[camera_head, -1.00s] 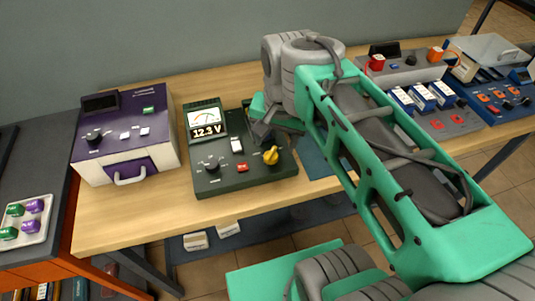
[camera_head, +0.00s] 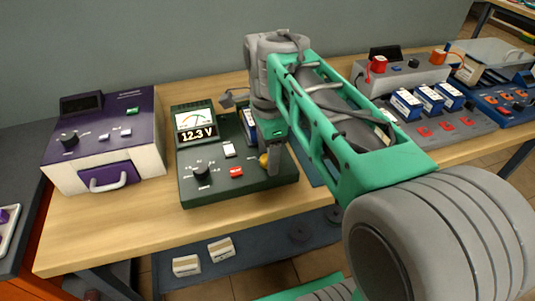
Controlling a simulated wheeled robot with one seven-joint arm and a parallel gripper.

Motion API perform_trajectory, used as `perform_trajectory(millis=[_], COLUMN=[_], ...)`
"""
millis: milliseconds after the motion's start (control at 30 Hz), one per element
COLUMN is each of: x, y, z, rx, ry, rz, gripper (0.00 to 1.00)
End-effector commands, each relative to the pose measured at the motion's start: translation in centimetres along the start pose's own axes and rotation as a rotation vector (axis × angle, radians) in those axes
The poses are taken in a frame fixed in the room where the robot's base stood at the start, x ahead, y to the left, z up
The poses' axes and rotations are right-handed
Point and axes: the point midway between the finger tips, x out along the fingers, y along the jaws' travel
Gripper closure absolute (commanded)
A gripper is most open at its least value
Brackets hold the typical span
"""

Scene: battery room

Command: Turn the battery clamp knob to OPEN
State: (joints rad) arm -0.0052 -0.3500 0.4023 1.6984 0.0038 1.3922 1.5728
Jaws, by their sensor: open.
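The dark green battery tester (camera_head: 225,187) stands on the wooden bench. It carries a needle meter reading 12.3 V (camera_head: 197,134), a black dial (camera_head: 201,172), a white switch and a red button. The yellow clamp knob (camera_head: 263,161) is at its right side, mostly hidden by my gripper, so its pointing direction cannot be read. A battery with a blue-and-white case (camera_head: 249,124) shows partly behind my wrist. My gripper (camera_head: 271,165) is open and points down at the knob. Whether it touches the knob cannot be told.
A purple-and-white device (camera_head: 104,138) with a drawer handle stands to the left. A grey rack with several batteries (camera_head: 437,126) and a blue device (camera_head: 500,100) stand to the right. My arm crosses the bench's right part. The front left bench strip (camera_head: 110,222) is clear.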

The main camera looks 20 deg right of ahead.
Motion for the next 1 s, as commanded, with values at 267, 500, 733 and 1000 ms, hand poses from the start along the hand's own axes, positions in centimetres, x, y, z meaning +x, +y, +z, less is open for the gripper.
perform_trajectory(millis=[267,500,733,1000], x=[-0.05,-0.06,-0.06,-0.06], y=[-0.01,0.00,0.00,0.01], z=[0.00,0.00,-0.01,-0.03], rx=[-0.001,-0.001,0.000,0.001], ry=[0.000,0.000,0.000,0.000], rz=[-0.001,-0.001,-0.001,0.000], gripper=[0.52,0.72,0.91,1.00])
